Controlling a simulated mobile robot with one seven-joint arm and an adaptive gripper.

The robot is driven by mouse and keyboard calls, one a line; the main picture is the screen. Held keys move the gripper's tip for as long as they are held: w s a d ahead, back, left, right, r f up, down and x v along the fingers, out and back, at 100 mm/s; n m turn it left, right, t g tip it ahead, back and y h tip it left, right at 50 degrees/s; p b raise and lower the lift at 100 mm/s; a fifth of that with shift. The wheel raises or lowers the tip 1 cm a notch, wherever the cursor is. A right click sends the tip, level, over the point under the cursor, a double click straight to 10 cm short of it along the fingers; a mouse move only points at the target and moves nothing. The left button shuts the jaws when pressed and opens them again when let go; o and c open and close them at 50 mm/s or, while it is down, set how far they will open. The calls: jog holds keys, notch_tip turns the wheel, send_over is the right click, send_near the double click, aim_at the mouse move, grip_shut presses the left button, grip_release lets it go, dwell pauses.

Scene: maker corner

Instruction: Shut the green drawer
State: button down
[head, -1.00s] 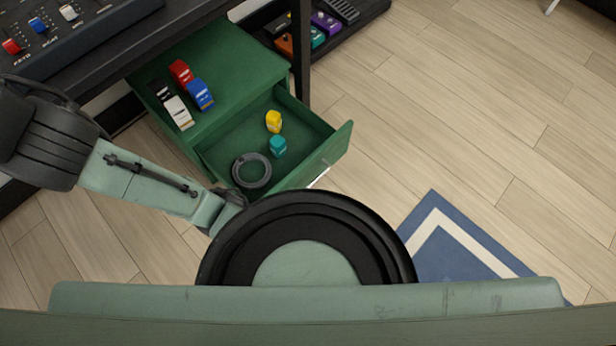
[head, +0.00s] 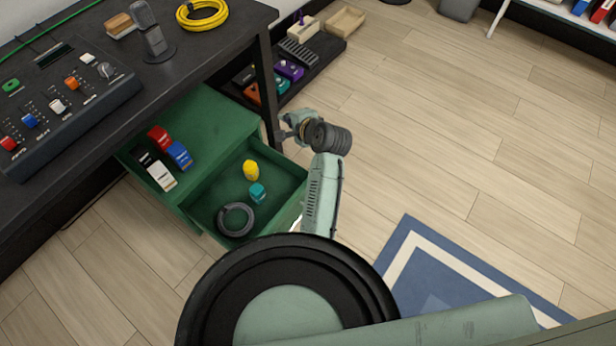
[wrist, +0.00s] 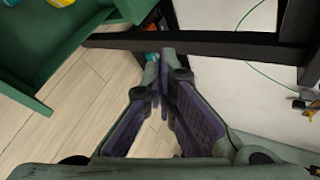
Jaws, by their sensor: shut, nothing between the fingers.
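The green drawer (head: 282,182) stands pulled out of the green cabinet (head: 215,122) under the desk. Inside it are a yellow block (head: 250,170), a teal block (head: 257,193) and a dark coiled ring (head: 235,219). My arm passes in front of the drawer's right end and hides part of its front and handle. My gripper (head: 284,134) is shut and empty, by the desk leg at the drawer's far right corner. In the wrist view the gripper's fingertips (wrist: 160,86) meet, and the green drawer (wrist: 22,98) is at upper left, apart from them.
Red, blue, black and white boxes (head: 160,174) sit on the cabinet top. The black desk (head: 205,60) carries a mixer (head: 62,100), a microphone and a yellow cable coil. A low shelf with pedals (head: 288,68) stands behind my gripper. The wooden floor at right is clear around a blue rug (head: 400,250).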

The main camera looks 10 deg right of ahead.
jog(key=s+d+f+m+g+y+p, duration=0.1)
jog(key=s+d+f+m, duration=0.3)
jog(key=s+f, duration=0.25)
jog(key=s+d+f+m+g, duration=0.25)
jog(key=s+f+m, duration=0.2)
jog(key=s, duration=0.35)
jog(key=s+d+f+m+g+y+p, duration=0.1)
jog(key=s+d+f+m, duration=0.2)
jog(key=s+d+f, duration=0.35)
send_near(299, 200)
notch_tip(299, 200, down, 3)
jog(key=shift+w+a+f, duration=0.1)
jog(key=shift+w+a, duration=0.95)
jog(key=shift+a, duration=0.25)
jog(key=w+a+b, duration=0.1)
jog(key=w+a, duration=1.9)
jog(key=shift+w+a, duration=0.4)
